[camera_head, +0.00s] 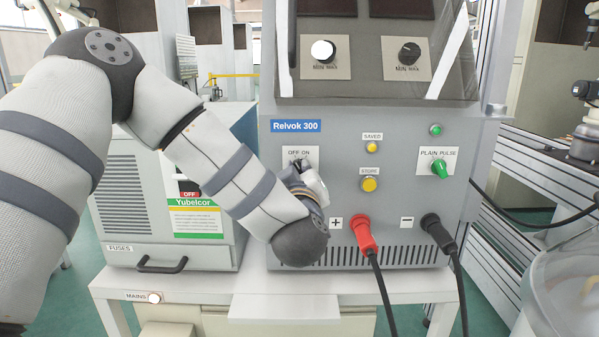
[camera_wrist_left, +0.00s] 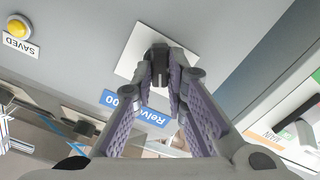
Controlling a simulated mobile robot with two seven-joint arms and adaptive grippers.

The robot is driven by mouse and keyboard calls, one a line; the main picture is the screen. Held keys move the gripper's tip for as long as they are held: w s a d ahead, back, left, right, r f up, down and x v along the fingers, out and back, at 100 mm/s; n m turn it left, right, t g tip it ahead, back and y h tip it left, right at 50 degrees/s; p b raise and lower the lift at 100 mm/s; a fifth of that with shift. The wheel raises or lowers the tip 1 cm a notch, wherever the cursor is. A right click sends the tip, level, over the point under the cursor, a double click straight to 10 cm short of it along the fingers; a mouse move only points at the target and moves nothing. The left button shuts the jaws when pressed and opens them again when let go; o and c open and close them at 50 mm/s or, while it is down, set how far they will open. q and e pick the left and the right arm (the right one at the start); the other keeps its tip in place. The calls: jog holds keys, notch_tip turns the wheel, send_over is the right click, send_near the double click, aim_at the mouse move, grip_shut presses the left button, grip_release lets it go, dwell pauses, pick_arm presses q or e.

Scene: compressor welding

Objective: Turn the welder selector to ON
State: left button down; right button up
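The welder (camera_head: 345,200) is a grey cabinet with a blue "Relvok 300" label. Its selector plate (camera_head: 291,153), marked OFF ON, is at the left of the front panel. My left gripper (camera_head: 303,168) is at this plate, and my wrist and fingers partly hide the selector. In the left wrist view, the dark selector knob (camera_wrist_left: 160,62) stands on its white plate (camera_wrist_left: 135,50). My left fingertips (camera_wrist_left: 160,78) are on either side of the knob, closed in against it. The knob's exact angle cannot be told. My right gripper is not in view.
Red plug (camera_head: 363,236) and black plug (camera_head: 438,235) with hanging cables sit right of my gripper. A Yubelcor box (camera_head: 130,200) stands left, behind my arm.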

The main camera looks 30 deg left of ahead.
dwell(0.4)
pick_arm(q)
jog(key=m, duration=1.1)
jog(key=shift+w+d+m, duration=0.1)
jog(key=shift+d+m, duration=0.1)
jog(key=shift+m, duration=0.1)
dwell(0.4)
jog(key=c, duration=1.6)
grip_release()
